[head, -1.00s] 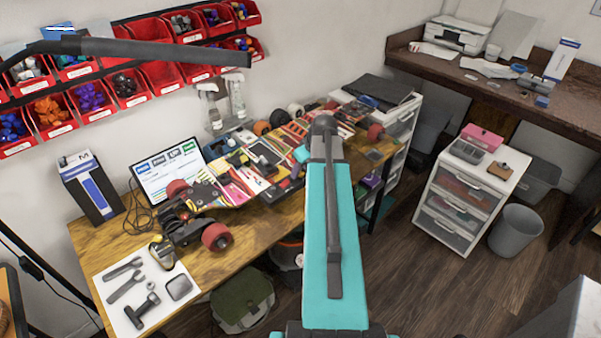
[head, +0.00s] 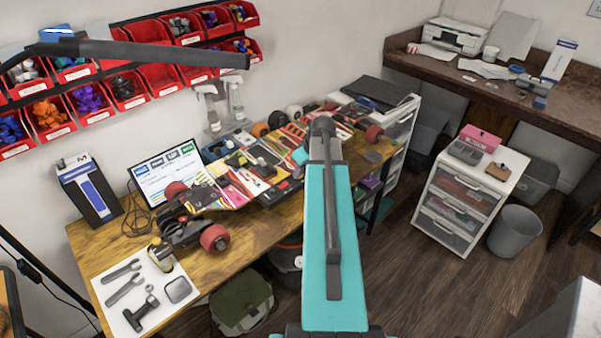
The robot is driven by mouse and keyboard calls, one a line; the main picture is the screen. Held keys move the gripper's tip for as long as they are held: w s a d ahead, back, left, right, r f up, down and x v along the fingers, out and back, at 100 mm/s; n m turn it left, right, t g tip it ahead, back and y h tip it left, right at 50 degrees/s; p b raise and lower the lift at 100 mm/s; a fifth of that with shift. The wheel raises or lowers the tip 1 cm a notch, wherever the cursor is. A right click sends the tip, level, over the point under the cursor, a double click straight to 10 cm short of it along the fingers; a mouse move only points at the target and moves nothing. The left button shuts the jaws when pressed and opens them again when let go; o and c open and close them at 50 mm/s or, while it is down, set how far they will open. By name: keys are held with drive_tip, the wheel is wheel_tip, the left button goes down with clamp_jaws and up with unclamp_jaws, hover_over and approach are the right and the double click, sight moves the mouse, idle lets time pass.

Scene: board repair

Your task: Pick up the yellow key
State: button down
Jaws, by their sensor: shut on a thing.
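I cannot make out the yellow key in the head view. My teal arm reaches forward over the right part of the wooden workbench (head: 235,240). My gripper is hidden behind the arm, so its jaws and anything between them do not show. A small teal patch of my arm shows left of the arm's far end, above the tools and parts on the bench.
Tools lie on a white mat (head: 112,312) at front left. Red bins (head: 130,92) hang on the wall. A white drawer unit (head: 459,205) stands right; floor between is clear.

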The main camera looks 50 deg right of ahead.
sight(301, 179)
drive_tip(key=shift+r, duration=0.2)
drive_tip(key=shift+r+b, duration=0.85)
drive_tip(key=shift+r, duration=0.5)
drive_tip(key=shift+s+a+r, duration=0.15)
drive_tip(key=shift+s+r, duration=0.05)
drive_tip(key=s+a+b, duration=0.3)
drive_tip(key=s+b, duration=0.2)
drive_tip(key=s, duration=0.4)
drive_tip(key=shift+s+r, duration=0.35)
drive_tip(key=shift+s, duration=0.05)
drive_tip(key=shift+a+b, duration=0.1)
drive_tip(key=shift+b, duration=0.55)
drive_tip(key=b, duration=0.3)
drive_tip(key=shift+s, duration=0.35)
drive_tip(key=b, duration=0.3)
drive_tip(key=shift+s+a+b, duration=0.2)
drive_tip(key=shift+s+b, duration=0.15)
